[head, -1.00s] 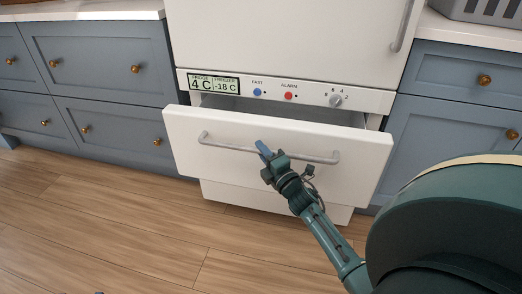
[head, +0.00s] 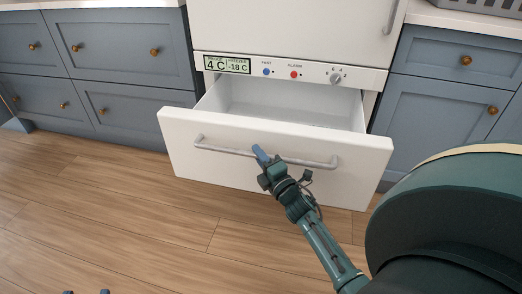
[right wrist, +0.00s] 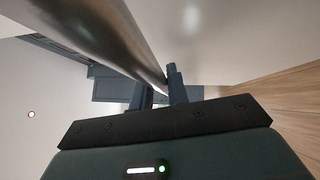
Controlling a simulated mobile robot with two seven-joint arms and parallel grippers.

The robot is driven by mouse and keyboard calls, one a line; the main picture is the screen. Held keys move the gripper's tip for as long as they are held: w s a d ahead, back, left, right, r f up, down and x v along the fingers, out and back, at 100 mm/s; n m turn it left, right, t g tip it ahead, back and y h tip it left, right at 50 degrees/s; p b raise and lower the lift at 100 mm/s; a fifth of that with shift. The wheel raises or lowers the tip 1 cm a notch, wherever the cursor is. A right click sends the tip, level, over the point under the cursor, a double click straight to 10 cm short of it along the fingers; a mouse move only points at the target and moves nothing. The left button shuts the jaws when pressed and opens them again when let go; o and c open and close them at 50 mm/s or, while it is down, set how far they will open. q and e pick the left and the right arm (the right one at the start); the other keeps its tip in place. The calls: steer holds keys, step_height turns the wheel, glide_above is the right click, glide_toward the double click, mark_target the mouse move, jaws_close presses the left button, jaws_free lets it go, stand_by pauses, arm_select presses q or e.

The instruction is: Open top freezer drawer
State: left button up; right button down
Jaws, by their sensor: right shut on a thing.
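The white top freezer drawer (head: 350,168) stands pulled out below the control panel, and its empty inside shows. A grey bar handle (head: 225,149) runs across its front. My right gripper (head: 262,160) is shut on the handle near its middle. In the right wrist view the handle (right wrist: 105,35) passes between the dark fingers (right wrist: 160,92), with the drawer front (right wrist: 215,35) beside it. At the bottom left edge of the head view only small dark tips show, and I cannot tell whether they are my left gripper.
The control panel (head: 300,70) with display, buttons and knob is above the drawer. The fridge door (head: 290,25) above is shut. Blue cabinets (head: 125,50) flank the freezer on the left and blue cabinets (head: 445,100) on the right. The wooden floor (head: 120,220) in front is clear.

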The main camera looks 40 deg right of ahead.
steer(key=shift+s+a, duration=0.65)
steer(key=shift+a, duration=0.1)
steer(key=c, duration=1.4)
jaws_free()
steer(key=shift+o, duration=0.2)
